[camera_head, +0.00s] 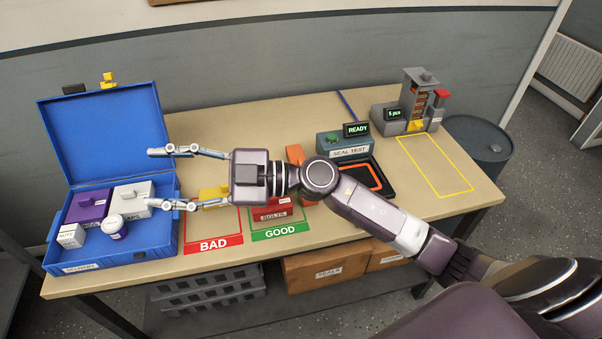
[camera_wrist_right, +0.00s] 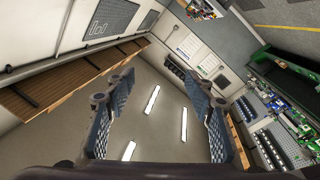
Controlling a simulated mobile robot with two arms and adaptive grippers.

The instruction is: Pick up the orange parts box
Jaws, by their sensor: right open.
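An orange box (camera_head: 294,154) stands on the workbench (camera_head: 240,120), behind my right wrist in the head view. Only its upper part shows clearly; the arm hides much of it. My right gripper (camera_head: 150,177) is open and empty, with its fingers pointing left toward the open blue case. The wrist of that arm lies across the view in front of the orange box. In the right wrist view the open fingers (camera_wrist_right: 160,110) frame only the room and ceiling lights, with no box between them. My left gripper is not in view.
The open blue case (camera_head: 140,236) holds white and purple boxes. A yellow box (camera_head: 212,192) and a red BOLTS box (camera_head: 271,212) stand near the BAD and GOOD areas. A seal tester (camera_head: 343,146) and black tray (camera_head: 378,192) are right of the orange box. The yellow-outlined area (camera_head: 435,165) is clear.

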